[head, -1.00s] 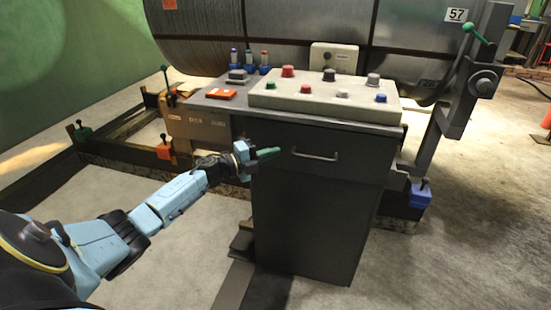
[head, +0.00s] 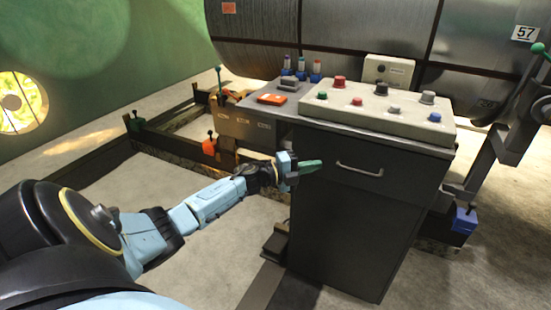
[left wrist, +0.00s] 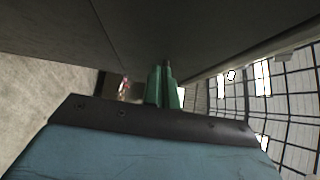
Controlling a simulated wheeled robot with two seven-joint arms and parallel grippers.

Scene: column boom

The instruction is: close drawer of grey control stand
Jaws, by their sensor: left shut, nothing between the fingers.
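The grey control stand (head: 345,235) stands right of centre in the head view. Its dark drawer front (head: 400,182), with a pale bar handle (head: 360,170), is under the top. I cannot tell whether the drawer is flush or slightly out. My left gripper (head: 312,167) has its green fingers shut and empty. They overlap the left part of the drawer front, left of the handle; contact cannot be told. In the left wrist view the green fingers (left wrist: 162,86) point up beneath a dark surface. My right gripper is not in view.
A button panel (head: 385,108) and an orange item (head: 271,99) are on the stand's top. A brown box (head: 243,127) and dark floor beams are left of the stand. Bare floor lies in front.

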